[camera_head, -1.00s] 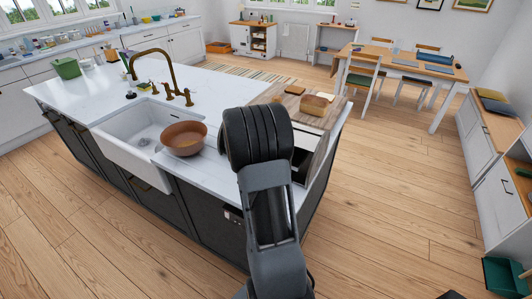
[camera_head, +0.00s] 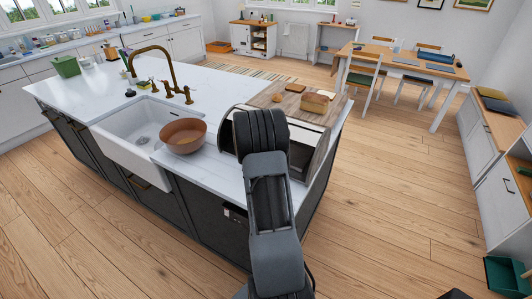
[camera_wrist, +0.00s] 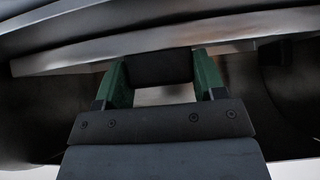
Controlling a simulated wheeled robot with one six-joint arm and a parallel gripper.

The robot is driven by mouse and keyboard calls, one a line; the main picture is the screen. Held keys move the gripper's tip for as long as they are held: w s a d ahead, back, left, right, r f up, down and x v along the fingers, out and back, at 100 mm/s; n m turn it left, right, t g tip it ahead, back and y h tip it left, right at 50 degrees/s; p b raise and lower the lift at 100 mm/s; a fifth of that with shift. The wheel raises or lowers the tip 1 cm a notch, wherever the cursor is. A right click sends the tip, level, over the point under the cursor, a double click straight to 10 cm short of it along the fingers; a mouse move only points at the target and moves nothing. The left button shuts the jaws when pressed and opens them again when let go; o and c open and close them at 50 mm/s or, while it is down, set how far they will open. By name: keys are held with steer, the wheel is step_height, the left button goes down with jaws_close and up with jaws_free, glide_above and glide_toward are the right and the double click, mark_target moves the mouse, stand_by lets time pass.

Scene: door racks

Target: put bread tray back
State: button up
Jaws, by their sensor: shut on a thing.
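A metal bread bin (camera_head: 229,127) with a rounded grey side stands at the right end of the island. A bread loaf (camera_head: 315,103) sits on its wooden top (camera_head: 290,97). My arm covers much of the bin's front and hides my gripper in the head view. In the wrist view, the green fingers of my gripper (camera_wrist: 160,72) are shut on a dark block (camera_wrist: 160,66), which looks like a handle. It sits at the edge of a long pale metal strip (camera_wrist: 235,46). I cannot tell whether this strip is the bread tray or part of the bin.
A brown bowl (camera_head: 184,135) stands at the right edge of the white sink (camera_head: 140,135), left of my arm. A brass tap (camera_head: 165,65) rises behind the sink. The wooden floor (camera_head: 390,200) to the right of the island is clear.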

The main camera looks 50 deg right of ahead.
stand_by(0.3)
steer(key=o, duration=1.1)
steer(key=shift+f, duration=0.15)
